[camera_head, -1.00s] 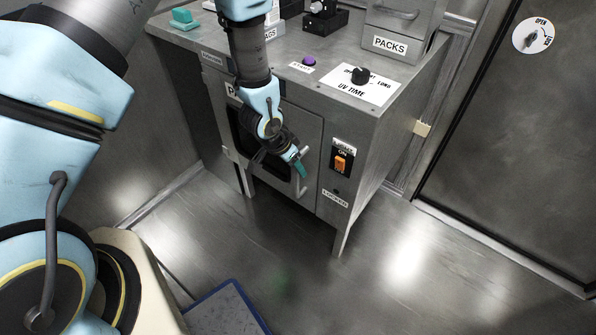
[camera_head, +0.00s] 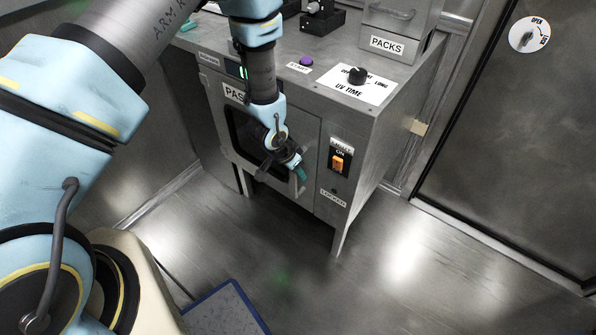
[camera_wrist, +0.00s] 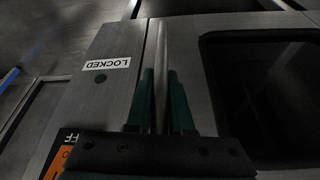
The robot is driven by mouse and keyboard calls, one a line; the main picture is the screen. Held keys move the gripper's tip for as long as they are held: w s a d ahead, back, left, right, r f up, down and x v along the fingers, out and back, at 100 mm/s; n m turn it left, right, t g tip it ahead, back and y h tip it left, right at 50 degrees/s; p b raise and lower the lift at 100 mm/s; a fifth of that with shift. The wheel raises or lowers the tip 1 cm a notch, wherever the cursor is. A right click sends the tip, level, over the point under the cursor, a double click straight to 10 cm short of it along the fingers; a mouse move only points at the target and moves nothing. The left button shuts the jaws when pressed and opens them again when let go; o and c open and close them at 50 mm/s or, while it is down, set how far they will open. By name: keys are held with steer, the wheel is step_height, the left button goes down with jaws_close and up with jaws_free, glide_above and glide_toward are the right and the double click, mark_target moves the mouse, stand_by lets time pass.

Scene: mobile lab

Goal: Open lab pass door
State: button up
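The lab pass door (camera_head: 248,143) is the dark-windowed front panel of the metal cabinet. It looks closed in the head view. Its upright bar handle (camera_head: 293,188) is near the door's right edge. My gripper (camera_head: 300,172) is at this handle, partly hiding it. In the wrist view, my gripper's green fingers (camera_wrist: 161,90) lie on both sides of the handle (camera_wrist: 160,60), close against it, and appear shut on it. An orange lit rocker switch (camera_head: 337,162) is right of the door. A LOCKED label (camera_head: 333,198) is below it, and also shows in the wrist view (camera_wrist: 107,64).
The cabinet top carries a purple START button (camera_head: 306,61), a black UV TIME knob (camera_head: 357,75) and a PACKS drawer box (camera_head: 389,43). A wall door with a round dial (camera_head: 529,35) is at right. The floor before the cabinet is clear; a blue-edged mat (camera_head: 222,305) lies in front.

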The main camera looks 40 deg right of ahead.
jaws_close()
steer(key=shift+a, duration=0.1)
stand_by(0.9)
